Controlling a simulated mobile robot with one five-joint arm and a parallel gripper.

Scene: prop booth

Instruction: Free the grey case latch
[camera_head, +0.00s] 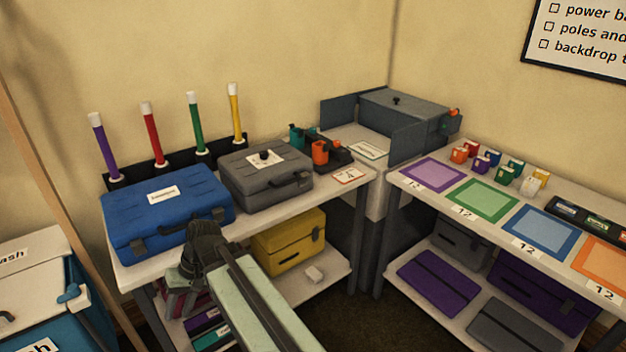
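The grey case (266,175) sits closed on the left table, right of the blue case. It has a dark handle on its front right and a white label with a small black knob on its lid. The latch itself is too small to make out clearly. My gripper (203,243) is in front of the table, below and left of the grey case and close to the front of the blue case. It is apart from the grey case in the picture. Its fingers are dark and seen from behind, so their opening is hidden.
A blue case (166,214) stands left of the grey case. Coloured poles stand in a black rack (180,165) behind. Orange and teal items in a dark holder (334,153) stand to the right. A yellow case (288,242) is on the shelf below. The right table (520,214) holds coloured mats.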

